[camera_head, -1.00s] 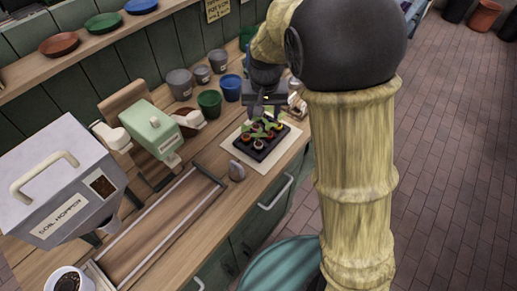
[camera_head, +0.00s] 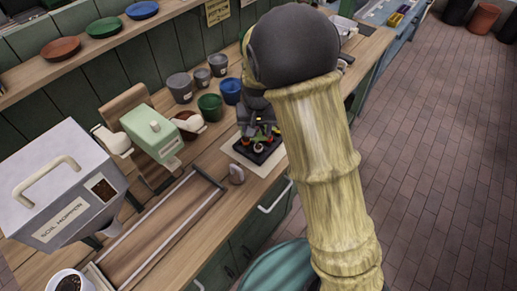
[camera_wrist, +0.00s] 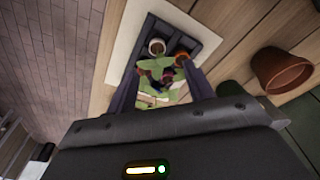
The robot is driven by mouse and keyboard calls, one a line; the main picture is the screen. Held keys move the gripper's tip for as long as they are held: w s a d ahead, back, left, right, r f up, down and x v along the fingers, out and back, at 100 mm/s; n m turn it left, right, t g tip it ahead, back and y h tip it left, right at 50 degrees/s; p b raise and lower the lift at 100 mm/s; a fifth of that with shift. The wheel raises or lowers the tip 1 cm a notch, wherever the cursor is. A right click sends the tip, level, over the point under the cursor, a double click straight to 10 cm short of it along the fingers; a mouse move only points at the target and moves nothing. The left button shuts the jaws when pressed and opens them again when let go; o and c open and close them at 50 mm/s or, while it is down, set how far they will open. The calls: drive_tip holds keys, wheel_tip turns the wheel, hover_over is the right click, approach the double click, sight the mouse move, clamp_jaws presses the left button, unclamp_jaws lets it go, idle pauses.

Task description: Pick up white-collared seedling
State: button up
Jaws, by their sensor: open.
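The dark seedling tray (camera_head: 241,149) sits on a pale mat on the bench, with small leafy seedlings in coloured collars. In the wrist view, a pot with a whitish collar (camera_wrist: 156,47) stands near the far end of the tray (camera_wrist: 172,24), beside an orange-collared pot (camera_wrist: 185,58). Green leaves (camera_wrist: 152,80) fill the space between the fingers. My gripper (camera_wrist: 163,68) is open and reaches down over the tray; it also shows in the head view (camera_head: 259,130). My arm and gripper hide part of the tray, and the fingertip contact is unclear.
A terracotta pot (camera_wrist: 282,68) stands beside the mat. Green (camera_head: 210,106) and blue (camera_head: 230,91) pots and several grey pots stand behind the tray.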

hover_over(258, 147)
drive_tip(key=f, duration=0.4)
drive_tip(key=shift+s+a, duration=0.2)
drive_tip(key=shift+s, duration=0.1)
drive_tip(key=shift+d+f+p, duration=0.15)
drive_tip(key=shift+f+p, duration=0.2)
drive_tip(key=shift+f, duration=0.15)
drive_tip(key=f, duration=0.3)
drive_tip(key=f+p, duration=0.1)
drive_tip(key=shift+w+d+f, duration=0.1)
drive_tip(key=shift+w+f, duration=0.05)
drive_tip(key=shift+w, duration=0.1)
drive_tip(key=c, duration=1)
